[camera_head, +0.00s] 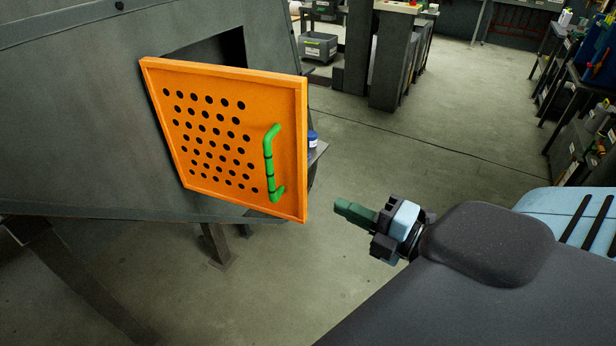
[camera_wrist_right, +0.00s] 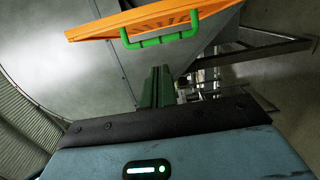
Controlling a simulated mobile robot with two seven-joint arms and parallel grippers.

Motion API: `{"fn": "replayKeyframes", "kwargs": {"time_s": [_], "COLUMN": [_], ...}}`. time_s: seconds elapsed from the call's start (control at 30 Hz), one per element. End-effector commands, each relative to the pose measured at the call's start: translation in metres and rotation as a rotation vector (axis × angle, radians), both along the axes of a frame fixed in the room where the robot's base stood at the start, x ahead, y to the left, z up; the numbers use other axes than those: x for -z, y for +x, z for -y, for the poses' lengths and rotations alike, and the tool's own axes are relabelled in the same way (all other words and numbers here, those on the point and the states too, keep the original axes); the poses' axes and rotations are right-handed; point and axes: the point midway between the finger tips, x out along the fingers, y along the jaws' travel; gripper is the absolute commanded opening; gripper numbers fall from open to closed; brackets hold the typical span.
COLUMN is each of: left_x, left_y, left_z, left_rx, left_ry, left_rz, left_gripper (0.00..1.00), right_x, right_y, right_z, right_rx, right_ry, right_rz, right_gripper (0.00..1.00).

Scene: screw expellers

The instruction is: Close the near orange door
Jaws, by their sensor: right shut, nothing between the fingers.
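The orange door (camera_head: 215,190) is a perforated square panel with a green handle (camera_head: 269,165) near its right side. It stands ajar on the grey machine, with a dark opening (camera_head: 222,50) showing behind its top edge. My right gripper (camera_head: 342,209) is shut and empty, to the right of the door's lower right corner and apart from it in the picture. In the right wrist view the shut green fingers (camera_wrist_right: 157,88) point toward the door (camera_wrist_right: 150,22), and the green handle (camera_wrist_right: 160,40) shows beyond their tips. My left gripper is not in view.
The grey machine body (camera_head: 70,100) fills the left, on dark legs (camera_head: 215,245). A small blue-capped container (camera_head: 312,139) stands on a ledge behind the door. Shelves with tools (camera_head: 590,110) line the far right. The floor (camera_head: 420,150) between is clear.

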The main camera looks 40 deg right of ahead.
Motion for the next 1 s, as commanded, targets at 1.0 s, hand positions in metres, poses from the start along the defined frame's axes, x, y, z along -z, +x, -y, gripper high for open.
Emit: {"fn": "replayKeyframes", "kwargs": {"time_s": [1.0], "left_x": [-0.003], "left_y": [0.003], "left_z": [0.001], "left_rx": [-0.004], "left_ry": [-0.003], "left_rz": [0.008], "left_gripper": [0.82], "right_x": [0.001], "right_y": [0.106], "right_z": [-0.014], "right_rx": [-0.001], "right_ry": [-0.003], "right_rz": [-0.001], "right_gripper": [0.00]}}
